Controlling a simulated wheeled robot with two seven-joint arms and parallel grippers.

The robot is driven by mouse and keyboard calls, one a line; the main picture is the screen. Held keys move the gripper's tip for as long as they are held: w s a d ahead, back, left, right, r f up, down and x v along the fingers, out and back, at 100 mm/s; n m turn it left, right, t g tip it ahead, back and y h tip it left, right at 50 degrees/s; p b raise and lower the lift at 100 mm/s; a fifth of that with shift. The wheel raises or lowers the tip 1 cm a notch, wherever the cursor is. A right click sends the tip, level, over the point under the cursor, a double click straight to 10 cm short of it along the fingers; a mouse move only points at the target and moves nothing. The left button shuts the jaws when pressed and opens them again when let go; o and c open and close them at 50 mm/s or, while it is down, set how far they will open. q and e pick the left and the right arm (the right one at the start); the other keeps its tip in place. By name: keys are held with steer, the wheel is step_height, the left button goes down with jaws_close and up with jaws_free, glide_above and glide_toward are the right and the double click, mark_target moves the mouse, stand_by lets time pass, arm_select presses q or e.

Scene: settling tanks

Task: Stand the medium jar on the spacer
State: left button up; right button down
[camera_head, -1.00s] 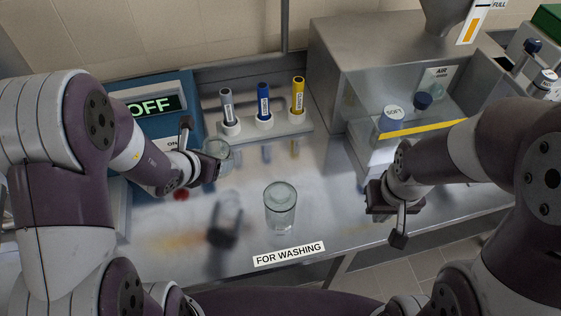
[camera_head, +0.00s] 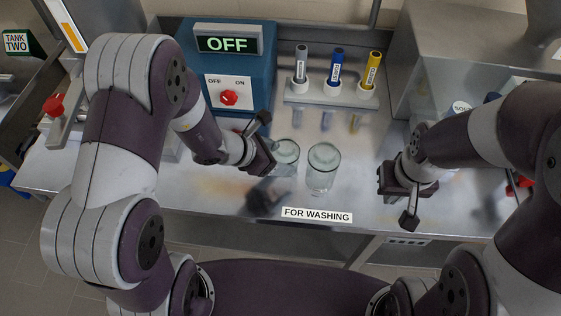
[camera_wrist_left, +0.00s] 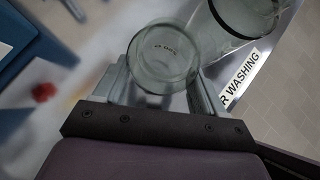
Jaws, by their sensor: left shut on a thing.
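My left gripper (camera_head: 268,158) is shut on a clear glass jar (camera_head: 287,151), which I take for the medium jar. In the left wrist view this jar (camera_wrist_left: 163,60) sits between the two fingers, with small dark lettering on it. A second clear glass jar (camera_head: 321,170) stands upright on the bench behind the "FOR WASHING" label, just right of the held one. It also shows in the left wrist view (camera_wrist_left: 243,18). I cannot make out a spacer. My right gripper (camera_head: 392,180) hangs to the right, apart from both jars; its finger gap is hidden.
The steel bench (camera_head: 220,190) has free room left of the jars. Behind stand a blue switch box (camera_head: 228,70) reading OFF and a rack (camera_head: 330,95) with three capped tubes. A steel cabinet (camera_head: 440,50) stands right. The "FOR WASHING" label (camera_head: 317,215) marks the front edge.

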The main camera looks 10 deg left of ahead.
arm_select(q)
steer(key=shift+s+f, duration=0.1)
steer(key=shift+f, duration=0.65)
steer(key=shift+f, duration=0.15)
steer(key=o, duration=1.3)
steer(key=shift+c, duration=0.2)
